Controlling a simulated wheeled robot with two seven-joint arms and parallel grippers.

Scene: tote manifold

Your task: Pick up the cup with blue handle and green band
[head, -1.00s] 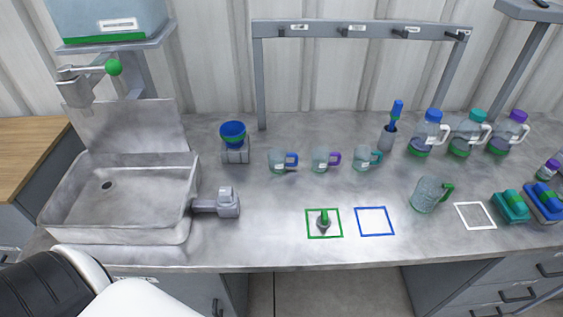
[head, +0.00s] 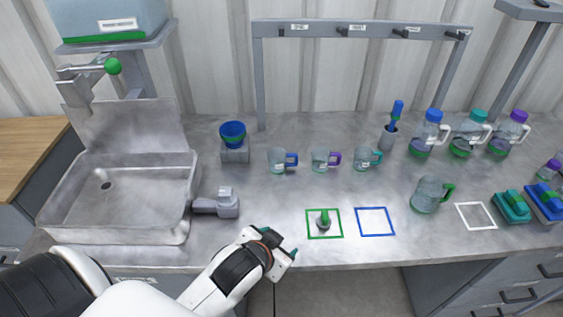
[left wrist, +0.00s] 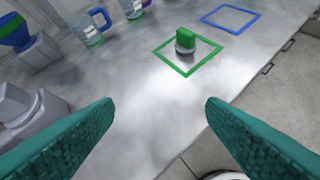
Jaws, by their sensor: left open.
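My right gripper is not in view.
Cups with purple (head: 320,161) and teal (head: 363,160) handles stand to the right. A green-handled object (head: 324,219) sits in a green square. A grey fixture (head: 226,204) and sink (head: 60,215) lie left. Counter before the cups is mostly clear.

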